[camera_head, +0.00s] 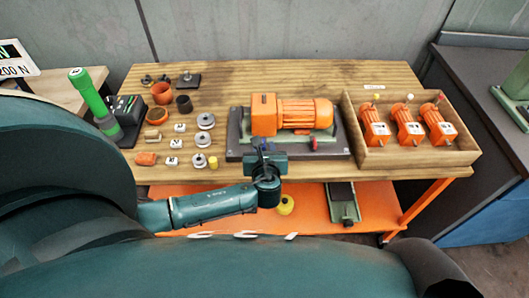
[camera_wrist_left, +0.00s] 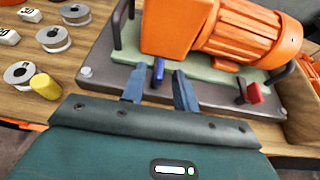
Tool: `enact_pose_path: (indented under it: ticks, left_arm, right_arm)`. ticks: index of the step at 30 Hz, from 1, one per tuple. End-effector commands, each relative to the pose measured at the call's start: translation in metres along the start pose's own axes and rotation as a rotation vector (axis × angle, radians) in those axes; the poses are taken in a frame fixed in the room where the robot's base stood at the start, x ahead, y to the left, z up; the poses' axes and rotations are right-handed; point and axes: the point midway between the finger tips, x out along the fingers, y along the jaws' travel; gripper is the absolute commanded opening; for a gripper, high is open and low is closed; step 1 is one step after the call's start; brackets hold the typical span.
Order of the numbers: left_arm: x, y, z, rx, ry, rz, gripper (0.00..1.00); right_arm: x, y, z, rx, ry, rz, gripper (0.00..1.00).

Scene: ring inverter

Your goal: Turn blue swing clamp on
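The blue swing clamp (camera_wrist_left: 158,72) shows as a small upright blue handle at the near edge of the green plate, below the orange motor (camera_wrist_left: 225,32). The motor lies on a dark base plate (camera_head: 237,150) in the head view. My left gripper (camera_wrist_left: 158,88) is open, with its two fingers apart on either side of the blue handle. I cannot tell whether they touch it. In the head view my left gripper (camera_head: 264,150) covers the blue clamp's area. A red clamp handle (camera_wrist_left: 254,93) stands to the right. My right gripper is not in view.
A wooden box (camera_head: 412,158) with three orange motors is right of the base plate. Metal rings (camera_head: 205,121), white blocks and a yellow cylinder (camera_head: 213,162) lie to the left. A green upright tool (camera_head: 88,94) stands at far left. An orange shelf (camera_head: 310,203) is below.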

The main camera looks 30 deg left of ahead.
Motion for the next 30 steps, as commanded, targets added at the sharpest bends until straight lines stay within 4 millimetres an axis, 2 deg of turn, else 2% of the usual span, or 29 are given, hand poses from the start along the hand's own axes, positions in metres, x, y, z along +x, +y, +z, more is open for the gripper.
enact_pose_path:
  ticks: [5,12,18,24,30]
  left_arm:
    - [-0.022,0.0,-0.002,0.0,0.003,-0.004,0.3]
    - [-0.077,0.0,-0.001,-0.002,0.004,-0.003,0.3]
    - [-0.113,-0.001,-0.001,-0.002,0.002,-0.003,0.3]
    - [-0.129,0.0,0.0,0.0,0.0,0.0,0.3]
    - [-0.13,0.0,0.0,0.001,0.0,0.0,0.3]
  right_arm:
    - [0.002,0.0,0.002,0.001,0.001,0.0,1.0]
    - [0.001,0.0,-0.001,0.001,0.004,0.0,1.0]
    - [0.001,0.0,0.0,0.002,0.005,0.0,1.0]
    - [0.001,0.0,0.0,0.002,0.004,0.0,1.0]
    - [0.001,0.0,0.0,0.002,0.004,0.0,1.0]
